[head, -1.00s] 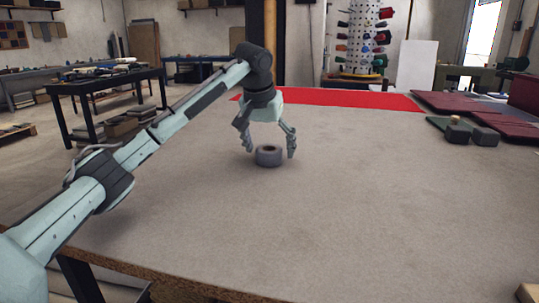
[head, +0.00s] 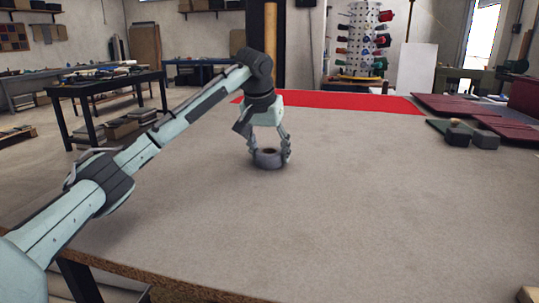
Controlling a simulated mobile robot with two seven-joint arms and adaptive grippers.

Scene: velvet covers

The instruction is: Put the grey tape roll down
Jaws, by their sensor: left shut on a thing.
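The grey tape roll (head: 268,160) is a short ring with a dark hole in its top. It sits flat on, or just above, the table, left of the picture's middle; I cannot tell whether its underside touches. My left gripper (head: 269,156) reaches down from above, with a finger on either side of the roll, and is shut on it. The fingers cover the roll's left and right sides. My right gripper does not show.
The wide table (head: 380,210) is clear around the roll. A red cloth (head: 350,101) lies along its far edge. Dark red covers (head: 465,104) and two dark grey blocks (head: 485,138) lie at the right. A small wooden piece (head: 527,294) shows at the bottom right.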

